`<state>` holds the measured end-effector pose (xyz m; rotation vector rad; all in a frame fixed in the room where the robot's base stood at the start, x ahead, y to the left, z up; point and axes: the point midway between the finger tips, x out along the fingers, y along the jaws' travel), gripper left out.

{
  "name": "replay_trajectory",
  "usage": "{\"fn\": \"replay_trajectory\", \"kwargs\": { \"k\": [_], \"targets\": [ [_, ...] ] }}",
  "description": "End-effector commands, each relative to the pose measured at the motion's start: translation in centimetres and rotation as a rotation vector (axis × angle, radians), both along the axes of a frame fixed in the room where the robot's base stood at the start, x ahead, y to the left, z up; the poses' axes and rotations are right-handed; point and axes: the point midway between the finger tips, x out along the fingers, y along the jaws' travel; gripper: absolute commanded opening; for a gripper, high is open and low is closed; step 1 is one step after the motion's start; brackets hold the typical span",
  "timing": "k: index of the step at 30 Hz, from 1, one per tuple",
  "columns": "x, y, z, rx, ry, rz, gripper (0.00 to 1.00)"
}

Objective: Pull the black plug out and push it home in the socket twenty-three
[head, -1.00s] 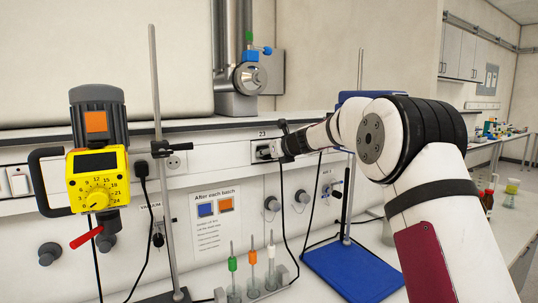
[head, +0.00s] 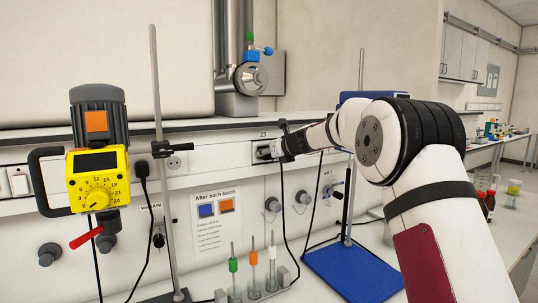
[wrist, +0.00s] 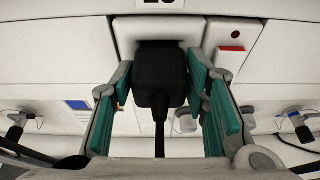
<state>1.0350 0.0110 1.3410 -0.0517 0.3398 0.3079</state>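The black plug (wrist: 160,78) is in the middle of the wrist view, against a white socket housing (wrist: 126,32) under a partly cut-off number label. Its cable runs straight down. In the head view the plug (head: 264,152) is at the socket under the label 23 (head: 263,134). How deeply it sits is hidden. My gripper (wrist: 160,80) has its teal-padded fingers on either side of the plug, with narrow gaps to it, so it looks open around the plug. In the head view my gripper (head: 280,149) reaches the socket from the right.
A yellow-fronted stirrer (head: 97,180) hangs by a stand rod (head: 157,110) at the left. Another plug (head: 142,168) with a cable is in the panel there. Tubes with coloured caps stand in a rack (head: 277,287) below, left of a blue stand base (head: 350,273).

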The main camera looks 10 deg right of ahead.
Motion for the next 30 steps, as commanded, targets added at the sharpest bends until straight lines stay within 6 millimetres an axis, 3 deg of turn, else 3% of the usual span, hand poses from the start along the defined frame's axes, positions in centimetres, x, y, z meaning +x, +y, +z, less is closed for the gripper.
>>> {"fn": "replay_trajectory", "kwargs": {
  "k": [14,30],
  "targets": [
    [-0.5,-0.2,0.2,-0.001,0.001,-0.001,0.61],
    [-9.0,-3.0,3.4,-0.002,0.000,-0.002,0.61]
  ]
}}
